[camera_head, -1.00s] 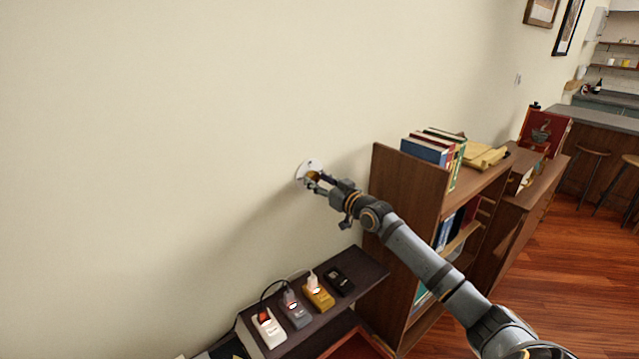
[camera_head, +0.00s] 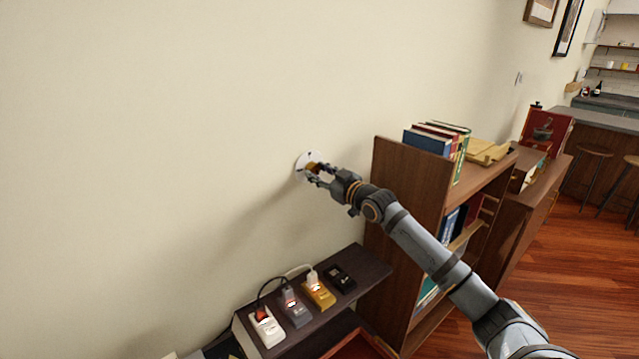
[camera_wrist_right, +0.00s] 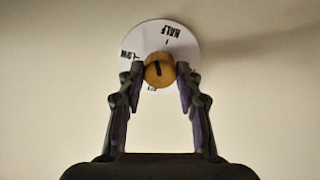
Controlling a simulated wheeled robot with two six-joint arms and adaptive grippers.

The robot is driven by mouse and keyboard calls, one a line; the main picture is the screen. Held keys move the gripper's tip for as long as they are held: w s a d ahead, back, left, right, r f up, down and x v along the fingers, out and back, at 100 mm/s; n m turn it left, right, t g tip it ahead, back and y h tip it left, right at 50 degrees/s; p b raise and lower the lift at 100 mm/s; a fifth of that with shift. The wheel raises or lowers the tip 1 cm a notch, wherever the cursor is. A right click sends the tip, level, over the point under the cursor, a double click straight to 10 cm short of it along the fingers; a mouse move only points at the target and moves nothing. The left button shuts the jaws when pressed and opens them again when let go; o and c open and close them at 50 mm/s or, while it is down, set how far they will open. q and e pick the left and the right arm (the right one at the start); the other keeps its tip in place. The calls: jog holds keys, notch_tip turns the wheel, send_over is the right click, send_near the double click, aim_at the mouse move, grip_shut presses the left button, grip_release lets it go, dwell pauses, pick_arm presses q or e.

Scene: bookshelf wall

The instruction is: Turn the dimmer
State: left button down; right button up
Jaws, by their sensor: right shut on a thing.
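The dimmer is a round white dial plate (camera_head: 302,164) on the cream wall, left of the bookcase. In the right wrist view the plate (camera_wrist_right: 160,35) shows the printed words LOW and HALF, and other print is partly hidden. A small wooden knob (camera_wrist_right: 159,70) with a dark mark sits at the plate's lower part. My right gripper (camera_head: 314,173) is at the knob, with its two fingers on either side. In the right wrist view the gripper (camera_wrist_right: 158,80) is shut on the knob. My left gripper is not in view.
A dark low shelf (camera_head: 365,272) below holds several small devices with lit displays and cables. A brown bookcase (camera_head: 405,185) with books on top stands right of the dimmer, behind my right arm. The wall around the dial is bare.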

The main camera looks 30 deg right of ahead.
jog(key=shift+f+n+b, duration=0.25)
jog(key=shift+n+b, duration=0.5)
jog(key=shift+n, duration=0.15)
jog(key=n+b, duration=0.1)
jog(key=n, duration=0.1)
jog(key=shift+r+n, duration=0.1)
jog(key=shift+n, duration=0.3)
jog(key=n+b, duration=0.1)
jog(key=n, duration=0.2)
jog(key=shift+r+n, duration=0.1)
jog(key=shift+n, duration=0.2)
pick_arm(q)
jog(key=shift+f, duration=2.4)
pick_arm(e)
jog(key=shift+n, duration=1.9)
jog(key=o, duration=1.2)
jog(key=shift+c, duration=0.2)
jog(key=shift+r, duration=0.15)
